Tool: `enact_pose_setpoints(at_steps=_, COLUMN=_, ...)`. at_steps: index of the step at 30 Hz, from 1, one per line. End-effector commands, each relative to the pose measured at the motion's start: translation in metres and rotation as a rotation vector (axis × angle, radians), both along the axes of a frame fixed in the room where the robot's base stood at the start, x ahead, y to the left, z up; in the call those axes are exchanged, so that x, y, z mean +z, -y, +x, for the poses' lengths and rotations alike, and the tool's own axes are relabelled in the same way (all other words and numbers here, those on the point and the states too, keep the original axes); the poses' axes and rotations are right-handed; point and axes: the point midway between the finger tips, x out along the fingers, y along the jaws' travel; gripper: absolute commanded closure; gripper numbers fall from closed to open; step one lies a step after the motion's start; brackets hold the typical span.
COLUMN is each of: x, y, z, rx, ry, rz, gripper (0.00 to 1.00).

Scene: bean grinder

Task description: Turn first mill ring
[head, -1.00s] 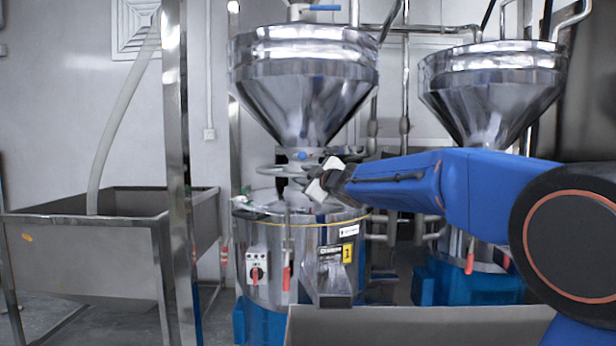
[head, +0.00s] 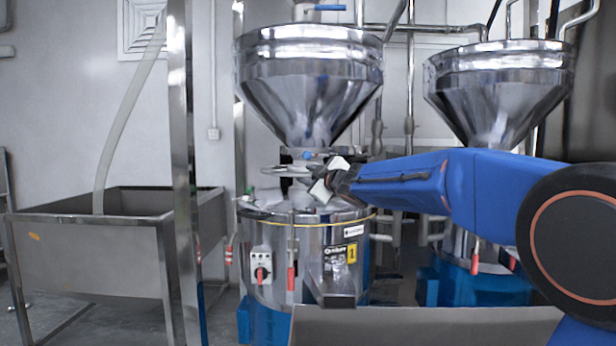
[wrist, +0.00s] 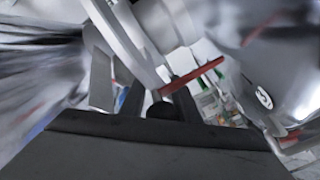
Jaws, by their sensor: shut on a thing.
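The first mill (head: 305,250) is a steel drum marked with a yellow 1, standing under a steel hopper (head: 308,85). The mill ring (head: 285,169) is a flat metal ring between the hopper's outlet and the drum's lid. My gripper (head: 318,180) reaches in from the right at ring height and is shut on the ring's right side. The fingers partly hide the ring in the head view. In the wrist view the picture is blurred; a grey metal curved part (wrist: 125,40) lies close to the dark fingers, and the exact grip is hard to see.
A second mill's hopper (head: 498,85) stands behind my arm at the right. A steel trough (head: 95,245) and a vertical post (head: 180,180) stand at the left. A grey bin edge (head: 420,318) crosses the front, below my arm.

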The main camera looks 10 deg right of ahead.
Motion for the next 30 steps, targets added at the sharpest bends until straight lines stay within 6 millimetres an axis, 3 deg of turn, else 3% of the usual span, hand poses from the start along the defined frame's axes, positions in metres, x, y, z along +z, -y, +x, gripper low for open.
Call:
enact_pose_setpoints(at_steps=7, x=0.003, y=0.000, z=0.000, rx=0.001, ry=0.003, rz=0.005, gripper=1.00)
enact_pose_setpoints(at_steps=8, x=0.003, y=0.000, z=0.000, rx=0.001, ry=0.003, rz=0.005, gripper=0.69)
enact_pose_setpoints(at_steps=9, x=0.003, y=0.000, z=0.000, rx=0.001, ry=0.003, rz=0.005, gripper=0.59)
enact_pose_setpoints(at_steps=10, x=0.003, y=0.000, z=0.000, rx=0.001, ry=0.003, rz=0.005, gripper=0.58)
enact_pose_setpoints(at_steps=22, x=0.002, y=0.003, z=-0.006, rx=-0.001, ry=0.002, rz=0.002, gripper=0.58)
enact_pose_setpoints(at_steps=30, x=0.002, y=0.018, z=-0.042, rx=-0.002, ry=0.002, rz=0.001, gripper=0.58)
